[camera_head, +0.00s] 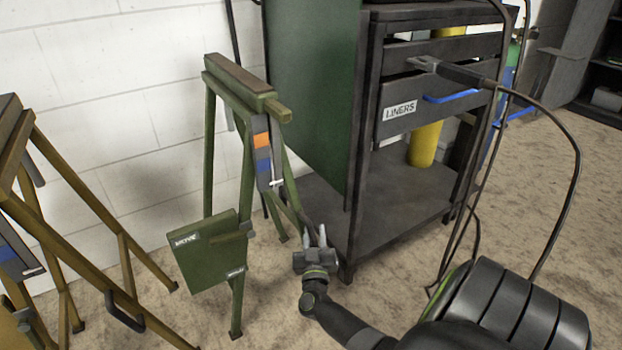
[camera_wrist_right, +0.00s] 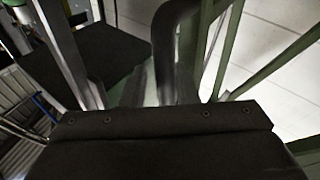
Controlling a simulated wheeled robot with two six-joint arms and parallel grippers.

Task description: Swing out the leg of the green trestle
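The green trestle (camera_head: 228,82) stands against the white wall in the head view, with its legs spread. A green plate (camera_head: 207,252) with white lettering hangs on its front leg. A strip with orange and blue patches (camera_head: 262,153) hangs under its top beam. My right gripper (camera_head: 315,238) is low beside the trestle's right-hand leg, its two fingers apart and pointing at it. In the right wrist view a dark curved handle (camera_wrist_right: 172,48) rises in front of the gripper beside green legs. Whether the fingers touch it cannot be told. My left gripper is not in view.
A yellow-brown trestle (camera_head: 90,205) stands at the left. A dark cart (camera_head: 400,205) with drawers, a "LINERS" label and a green side panel (camera_head: 310,85) is close right of the green trestle. Speckled floor lies clear in front.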

